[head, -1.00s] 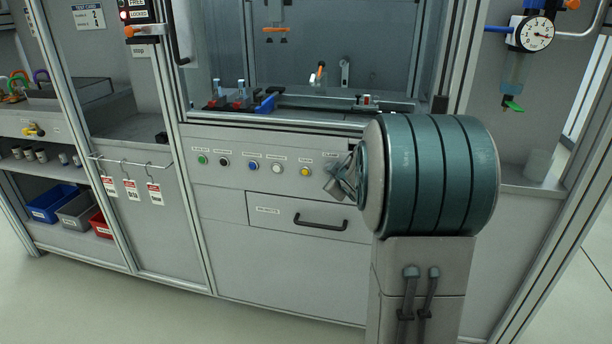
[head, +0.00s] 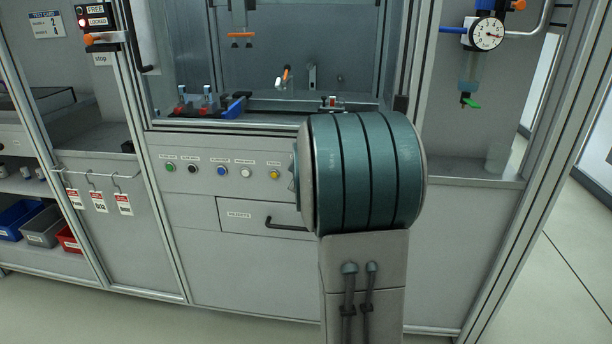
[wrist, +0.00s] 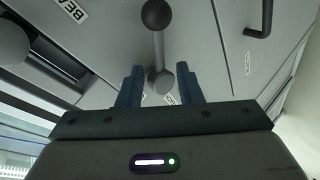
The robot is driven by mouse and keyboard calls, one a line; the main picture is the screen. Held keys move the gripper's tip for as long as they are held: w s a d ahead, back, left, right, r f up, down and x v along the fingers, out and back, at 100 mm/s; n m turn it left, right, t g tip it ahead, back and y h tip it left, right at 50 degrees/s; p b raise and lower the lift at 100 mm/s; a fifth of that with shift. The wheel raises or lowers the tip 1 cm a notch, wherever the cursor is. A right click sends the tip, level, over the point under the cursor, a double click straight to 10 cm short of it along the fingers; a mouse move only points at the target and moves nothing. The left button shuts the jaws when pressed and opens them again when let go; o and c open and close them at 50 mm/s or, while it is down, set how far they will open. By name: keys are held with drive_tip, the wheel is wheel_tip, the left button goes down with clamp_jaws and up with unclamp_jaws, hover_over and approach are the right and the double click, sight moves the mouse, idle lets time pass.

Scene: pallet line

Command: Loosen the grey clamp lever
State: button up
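A grey lever (wrist: 158,48) with a dark ball knob (wrist: 156,14) stands out from the grey panel in the wrist view. Its round pivot (wrist: 160,80) shows between the fingers of my gripper (wrist: 160,69). My gripper is open, with one dark blue finger on each side of the lever's lower part and a visible gap to each. The label by the pivot is partly covered by the fingers. In the head view my arm hides the gripper and this lever.
The panel carries a row of push buttons, including a yellow one (head: 274,174), above a drawer with a dark handle (head: 285,223). A dial gauge (head: 487,34) hangs at the upper right. Hanging tags (head: 98,200) and bins are at the left. The floor in front is clear.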

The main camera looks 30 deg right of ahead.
drive_tip(key=p+v, duration=0.4)
drive_tip(key=v, duration=1)
drive_tip(key=shift+d+f, duration=0.15)
drive_tip(key=shift+s, duration=0.1)
